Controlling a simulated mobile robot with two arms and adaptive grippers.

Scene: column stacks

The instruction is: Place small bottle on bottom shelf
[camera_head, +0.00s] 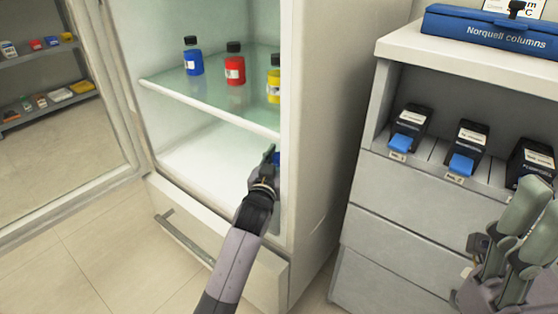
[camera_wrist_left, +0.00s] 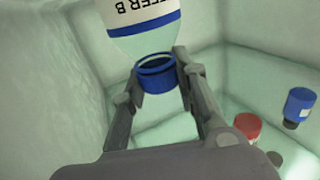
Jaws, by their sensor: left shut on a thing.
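My left gripper (camera_head: 268,160) reaches into the lower space of the open fridge, below the glass shelf (camera_head: 215,105). It is shut on a small bottle with a blue cap. In the left wrist view the bottle (camera_wrist_left: 145,25) appears upside down, its label ending in "ER B", with the cap (camera_wrist_left: 155,76) between the fingers (camera_wrist_left: 157,95). In the head view only a bit of blue shows beside the gripper; the fridge side hides the rest. The bottom shelf (camera_head: 205,155) is white and bare where visible. My right gripper (camera_head: 533,210) is at lower right, fingers apart and empty.
A blue bottle (camera_head: 193,62), a red bottle (camera_head: 235,70) and a yellow bottle (camera_head: 273,85) stand on the glass shelf above. The fridge's right wall (camera_head: 310,120) is close to my left gripper. A drawer cabinet (camera_head: 400,215) stands to the right.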

